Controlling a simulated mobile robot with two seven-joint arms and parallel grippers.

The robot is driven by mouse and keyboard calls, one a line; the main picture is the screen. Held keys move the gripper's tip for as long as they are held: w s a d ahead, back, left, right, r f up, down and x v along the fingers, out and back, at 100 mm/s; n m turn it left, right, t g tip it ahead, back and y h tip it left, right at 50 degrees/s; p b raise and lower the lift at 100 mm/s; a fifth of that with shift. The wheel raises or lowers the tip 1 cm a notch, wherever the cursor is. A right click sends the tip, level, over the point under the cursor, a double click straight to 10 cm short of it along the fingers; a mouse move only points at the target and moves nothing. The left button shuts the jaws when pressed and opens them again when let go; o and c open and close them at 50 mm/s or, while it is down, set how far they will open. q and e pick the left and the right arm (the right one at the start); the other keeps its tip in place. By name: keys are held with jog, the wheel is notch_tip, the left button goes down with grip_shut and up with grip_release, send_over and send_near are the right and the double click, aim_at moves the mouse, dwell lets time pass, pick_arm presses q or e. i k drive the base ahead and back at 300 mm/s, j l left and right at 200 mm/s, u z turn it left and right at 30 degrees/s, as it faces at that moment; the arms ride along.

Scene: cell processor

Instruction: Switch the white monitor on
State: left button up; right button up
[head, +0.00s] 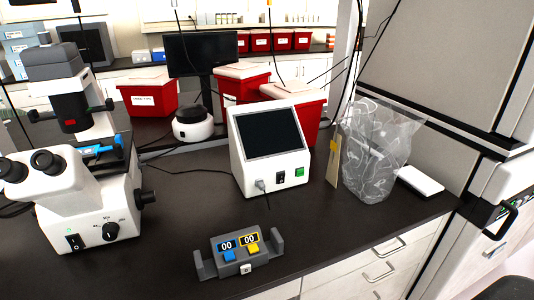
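The white monitor (237,169) stands on the dark bench near the middle of the head view. Its sloped screen (269,132) is dark. On its lower front are a plugged-in grey cable (261,185), a black rocker switch (281,177) and a green button or switch (299,172). The switch position is too small to tell. Neither of my grippers is in view.
A microscope (100,205) stands at left. A grey counter with blue and yellow keys (210,267) sits in front of the monitor. A clear bag (375,150) stands at right, red bins (150,97) behind. The bench (185,235) is bare between microscope and counter.

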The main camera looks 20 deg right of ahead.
aim_at(281, 178)
jog(key=k+l, duration=0.15)
jog(key=l, duration=1.05)
jog(key=k+l+z, duration=0.15)
jog(key=l, duration=2.3)
